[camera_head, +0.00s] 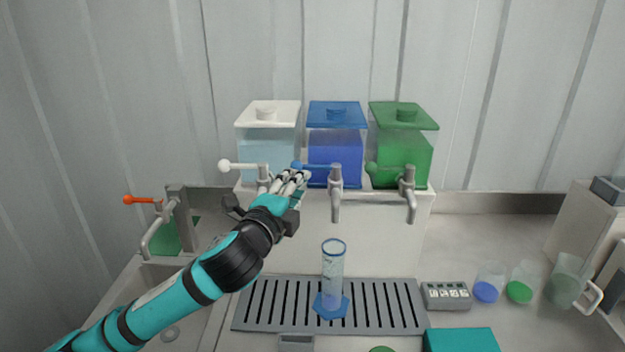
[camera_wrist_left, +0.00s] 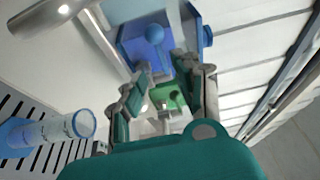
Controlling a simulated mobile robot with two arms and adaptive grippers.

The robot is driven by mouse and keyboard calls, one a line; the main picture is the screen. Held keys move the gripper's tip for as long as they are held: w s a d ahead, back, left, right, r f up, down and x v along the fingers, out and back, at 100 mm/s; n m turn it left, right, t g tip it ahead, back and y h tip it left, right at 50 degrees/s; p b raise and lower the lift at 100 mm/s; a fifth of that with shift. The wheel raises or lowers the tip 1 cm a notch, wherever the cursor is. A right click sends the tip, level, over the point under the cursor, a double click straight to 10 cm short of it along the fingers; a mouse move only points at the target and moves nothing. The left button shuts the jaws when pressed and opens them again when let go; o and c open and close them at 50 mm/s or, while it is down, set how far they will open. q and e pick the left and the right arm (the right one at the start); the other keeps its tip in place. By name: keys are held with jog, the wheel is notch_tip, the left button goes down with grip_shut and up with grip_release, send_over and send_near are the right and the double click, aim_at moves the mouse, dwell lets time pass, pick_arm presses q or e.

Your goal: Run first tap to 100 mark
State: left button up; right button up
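Three lidded tanks stand in a row in the head view: white (camera_head: 268,146), blue (camera_head: 335,150) and green (camera_head: 401,150). Each has a metal tap with a lever ending in a ball of its colour. The white knob (camera_head: 224,166) and blue knob (camera_head: 298,165) both point left. A measuring cylinder (camera_head: 332,275) with a blue base stands upright on the grate below the blue tap (camera_head: 336,190); its fill level is unclear. My left gripper (camera_head: 290,181) is open by the white tap and blue knob. The blue knob also shows in the wrist view (camera_wrist_left: 154,33). My right gripper is out of view.
A slotted drip grate (camera_head: 390,303) lies below the taps. A sink with an orange-handled tap (camera_head: 143,200) is at the left. A small grey device (camera_head: 446,295), beakers with blue (camera_head: 487,284) and green (camera_head: 521,284) contents, and a jug (camera_head: 566,283) stand at the right.

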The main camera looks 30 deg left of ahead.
aim_at(312, 169)
pick_arm(q)
jog(key=x, duration=0.9)
jog(key=shift+r, duration=0.1)
grip_shut()
